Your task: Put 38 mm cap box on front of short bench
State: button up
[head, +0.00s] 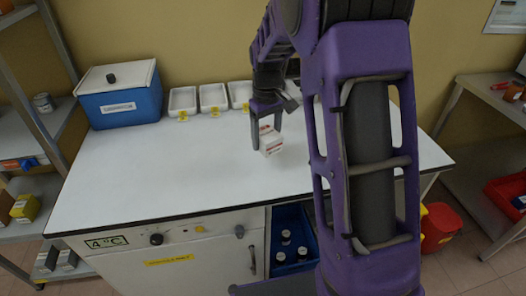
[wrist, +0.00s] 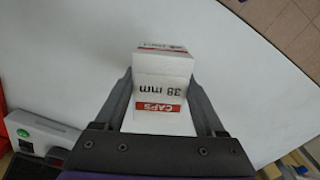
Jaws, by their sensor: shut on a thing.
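The 38 mm cap box (wrist: 163,68) is a small white carton with red bands and black lettering reading "CAPS 38 mm" in the wrist view. It shows in the head view as a white and red box (head: 271,143) over the white bench top (head: 150,185). My gripper (head: 266,136) is shut on the box, with one finger on each side of it. In the wrist view the fingers (wrist: 163,85) flank the box. I cannot tell whether the box touches the bench top or hangs just above it.
A blue cooler box (head: 120,98) stands at the back left. White trays (head: 213,97) line the wall behind. The bench's left and front areas are clear. A blue crate with bottles (head: 291,235) sits below the bench. Shelves (head: 28,120) stand at left, another bench (head: 485,115) at right.

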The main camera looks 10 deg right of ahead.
aim_at(267, 133)
notch_tip(267, 133, down, 7)
jog(key=shift+f, duration=0.15)
jog(key=shift+b, duration=0.3)
jog(key=shift+f, duration=0.2)
jog(key=o, duration=1.3)
jog(key=shift+o, duration=0.2)
jog(key=shift+r, duration=0.15)
notch_tip(267, 133, up, 12)
jog(key=shift+r+p, duration=0.1)
jog(key=shift+p, duration=0.5)
